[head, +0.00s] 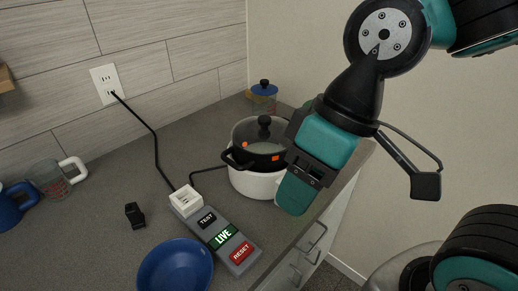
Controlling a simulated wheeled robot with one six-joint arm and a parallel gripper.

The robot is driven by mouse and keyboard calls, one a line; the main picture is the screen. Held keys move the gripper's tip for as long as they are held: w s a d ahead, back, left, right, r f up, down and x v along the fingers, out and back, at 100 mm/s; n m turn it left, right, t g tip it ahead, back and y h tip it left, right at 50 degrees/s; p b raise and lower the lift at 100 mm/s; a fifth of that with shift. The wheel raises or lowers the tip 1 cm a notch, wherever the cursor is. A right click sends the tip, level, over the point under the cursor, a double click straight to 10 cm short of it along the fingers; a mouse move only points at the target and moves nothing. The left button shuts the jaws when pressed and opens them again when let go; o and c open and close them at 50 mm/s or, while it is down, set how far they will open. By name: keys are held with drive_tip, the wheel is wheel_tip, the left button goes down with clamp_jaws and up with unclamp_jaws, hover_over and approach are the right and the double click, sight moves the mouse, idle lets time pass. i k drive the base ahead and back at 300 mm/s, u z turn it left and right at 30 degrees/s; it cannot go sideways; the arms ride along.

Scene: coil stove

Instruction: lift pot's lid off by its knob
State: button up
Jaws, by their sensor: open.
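A black pot (235,158) stands on a white round base (256,184) near the right edge of the counter. Its see-through lid (249,133) is on it, with a black knob (264,120) standing up in the middle. Orange patches show on the pot's near side. My gripper (292,190) is open, in front of and to the right of the pot. It points down and left, and hides the pot's right side. One teal finger shows clearly; the other is mostly hidden. The gripper appears apart from the knob.
A blue-lidded jar (264,91) stands behind the pot. A power strip (220,238) with a white plug, a blue bowl (175,268), a small black object (135,215) and a glass mug (52,180) are to the left. A cord runs to the wall outlet (106,84).

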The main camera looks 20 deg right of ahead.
sight(260, 135)
drive_tip(key=u, duration=0.05)
drive_tip(key=k, duration=1.45)
drive_tip(key=z, duration=0.45)
drive_tip(key=i, duration=1.65)
drive_tip(key=u, duration=1.25)
